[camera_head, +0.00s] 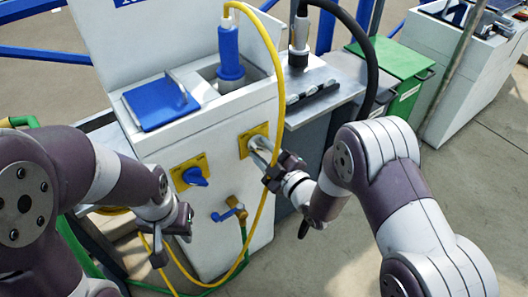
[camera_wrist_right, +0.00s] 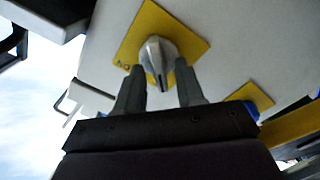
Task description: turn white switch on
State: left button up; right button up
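The white switch (camera_head: 259,146) is a pale, metallic-looking knob on a yellow plate (camera_head: 245,138) on the white cabinet's front. In the right wrist view the knob (camera_wrist_right: 158,60) is pointed, with a dark slot facing the gripper. My right gripper (camera_head: 267,163) is right in front of it. In the right wrist view its two dark fingers (camera_wrist_right: 160,88) are apart, one on each side of the knob's lower end. I cannot tell whether they touch it. My left gripper (camera_head: 172,242) hangs in front of the cabinet's lower left; its finger opening is unclear.
A blue switch on a yellow plate (camera_head: 194,174) sits left of the white one. A blue-handled tap (camera_head: 232,212) is below. A yellow hose (camera_head: 270,50) hangs close to my right gripper. A black cable (camera_head: 371,60) and green bin (camera_head: 395,65) are to the right.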

grip_shut()
jog(key=shift+m, duration=0.3)
jog(key=m+p, duration=0.1)
jog(key=m, duration=0.1)
jog(key=shift+d+r+m, duration=0.1)
jog(key=shift+r+m, duration=0.05)
jog(key=shift+m, duration=0.15)
jog(key=m+p, duration=0.2)
jog(key=m, duration=0.3)
jog(key=shift+w+d, duration=0.1)
jog(key=shift+d, duration=0.05)
jog(key=m+p, duration=0.1)
jog(key=m, duration=0.4)
jog(key=shift+w+d, duration=0.1)
jog(key=m+p, duration=0.2)
jog(key=m, duration=0.2)
jog(key=shift+d+m, duration=0.1)
jog(key=shift+m, duration=0.2)
jog(key=shift+f, duration=0.2)
